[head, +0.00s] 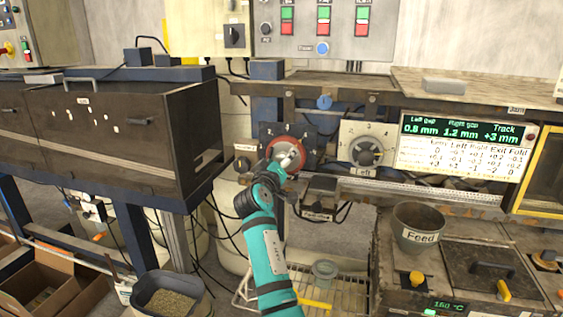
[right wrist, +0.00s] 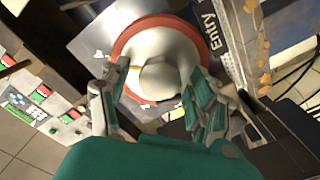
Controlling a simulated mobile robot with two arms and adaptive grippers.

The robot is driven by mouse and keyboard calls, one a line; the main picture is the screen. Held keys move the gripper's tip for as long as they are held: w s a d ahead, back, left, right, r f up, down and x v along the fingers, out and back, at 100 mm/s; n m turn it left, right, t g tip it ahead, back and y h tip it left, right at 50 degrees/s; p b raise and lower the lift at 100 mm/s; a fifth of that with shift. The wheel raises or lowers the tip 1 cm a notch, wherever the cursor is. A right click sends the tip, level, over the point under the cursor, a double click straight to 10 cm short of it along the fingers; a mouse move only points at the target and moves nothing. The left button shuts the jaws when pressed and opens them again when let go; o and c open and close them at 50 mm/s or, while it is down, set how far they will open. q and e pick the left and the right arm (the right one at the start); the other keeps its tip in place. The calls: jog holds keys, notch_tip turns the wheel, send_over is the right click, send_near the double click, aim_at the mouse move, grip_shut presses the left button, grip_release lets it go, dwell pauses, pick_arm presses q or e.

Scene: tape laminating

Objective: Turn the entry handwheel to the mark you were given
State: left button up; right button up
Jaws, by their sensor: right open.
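The entry handwheel (head: 303,146) is a red-rimmed wheel on a dark plate, partly covered by my right gripper (head: 287,160). In the right wrist view the handwheel (right wrist: 122,42) shows its red-orange rim and pale rounded hub, with an "Entry" label beside it. My right gripper (right wrist: 153,88) is open there, one finger on each side of the hub. I cannot tell whether the fingers touch it. The wheel's setting against its scale is hidden. My left gripper is not in view.
A grey handwheel marked "Left" (head: 366,151) sits just right. A display board (head: 462,146) reads left gap 0.8 mm, right gap 1.2 mm, track +3 mm, above an adjustment table. A "Feed" pot (head: 418,222) stands lower right. A dark cabinet (head: 110,135) flanks the left.

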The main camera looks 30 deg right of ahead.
jog(key=v, duration=0.7)
jog(key=shift+s+a, duration=0.15)
jog(key=shift+a, duration=0.05)
jog(key=shift+f, duration=0.1)
dwell(0.3)
